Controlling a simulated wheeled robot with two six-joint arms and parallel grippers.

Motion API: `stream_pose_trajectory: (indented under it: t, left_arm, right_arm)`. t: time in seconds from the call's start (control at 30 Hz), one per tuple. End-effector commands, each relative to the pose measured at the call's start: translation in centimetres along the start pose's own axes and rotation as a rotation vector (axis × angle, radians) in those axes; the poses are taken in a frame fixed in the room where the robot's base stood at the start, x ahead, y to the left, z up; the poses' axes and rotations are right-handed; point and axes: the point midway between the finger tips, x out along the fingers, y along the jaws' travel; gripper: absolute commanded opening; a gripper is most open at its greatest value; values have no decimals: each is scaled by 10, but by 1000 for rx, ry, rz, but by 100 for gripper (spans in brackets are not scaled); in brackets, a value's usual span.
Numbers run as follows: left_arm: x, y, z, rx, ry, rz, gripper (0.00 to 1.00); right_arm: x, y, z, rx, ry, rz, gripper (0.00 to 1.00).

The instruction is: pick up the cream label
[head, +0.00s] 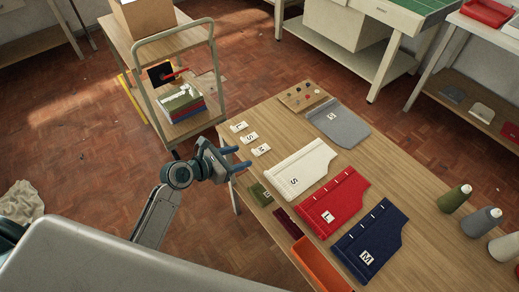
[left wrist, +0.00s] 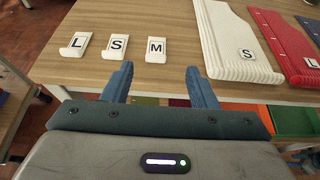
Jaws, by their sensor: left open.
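Three small cream label pieces stand in a row near the table's left edge. The L label (head: 238,126) is farthest, the S label (head: 249,137) is in the middle, and the M label (head: 260,149) is nearest my gripper. In the left wrist view the L label (left wrist: 75,45), S label (left wrist: 116,46) and M label (left wrist: 156,50) stand from left to right. My left gripper (head: 241,158) is open and empty by the table's edge. In the left wrist view its fingertips (left wrist: 159,72) point toward the M label, apart from it. My right gripper is not in view.
Cream (head: 297,167), red (head: 334,200) and navy (head: 371,238) fabric panels lie right of the labels; a grey one (head: 338,122) lies beyond. An orange tray (head: 318,266) is at the near edge. Several thread cones (head: 455,197) stand at right. A trolley (head: 181,133) is behind.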

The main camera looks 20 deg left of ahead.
Motion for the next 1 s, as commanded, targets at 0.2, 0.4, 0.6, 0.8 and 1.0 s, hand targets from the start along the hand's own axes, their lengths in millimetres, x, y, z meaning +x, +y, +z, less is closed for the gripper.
stream_pose_trajectory:
  t: [0.2,0.4,0.6,0.8,1.0]
  left_arm:
    - [21,3,-1,-2,-1,0,53]
    - [49,5,-3,-2,0,0,53]
    - [55,5,-4,1,1,1,53]
    - [55,5,-4,1,1,1,37]
    - [55,5,-4,1,1,1,5]
  right_arm:
    - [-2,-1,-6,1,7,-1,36]
    - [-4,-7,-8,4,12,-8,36]
    - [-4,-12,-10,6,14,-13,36]
    - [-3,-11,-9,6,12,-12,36]
    - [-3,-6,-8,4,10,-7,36]
